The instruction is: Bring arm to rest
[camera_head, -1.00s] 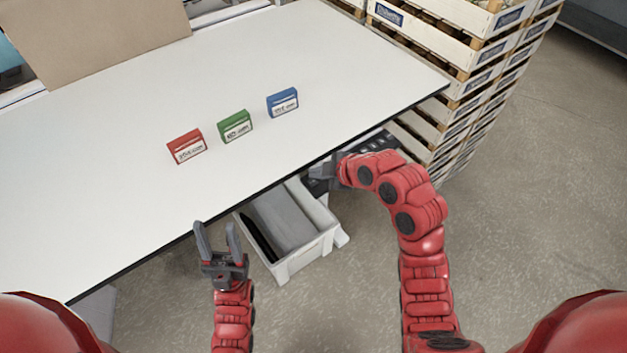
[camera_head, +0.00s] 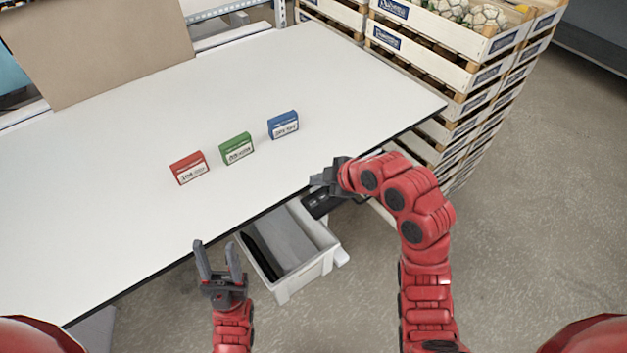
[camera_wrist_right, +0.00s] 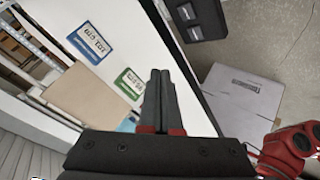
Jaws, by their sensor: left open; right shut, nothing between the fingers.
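My right arm (camera_head: 410,200) bends in from the lower right in the head view. Its gripper (camera_head: 322,180) is at the table's front edge, right of the boxes, shut and empty. In the right wrist view the two fingers (camera_wrist_right: 160,98) are pressed together. My left gripper (camera_head: 217,262) is open and empty, upright in front of the table edge at the lower left. A red box (camera_head: 189,168), a green box (camera_head: 237,148) and a blue box (camera_head: 283,125) stand in a row on the white table (camera_head: 100,210), apart from both grippers.
An open grey-white bin (camera_head: 290,285) sits below the table edge between my arms. Stacked wooden crates (camera_head: 440,60) stand at the table's right end. A cardboard panel (camera_head: 100,50) stands at the back left. Floor at the right is clear.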

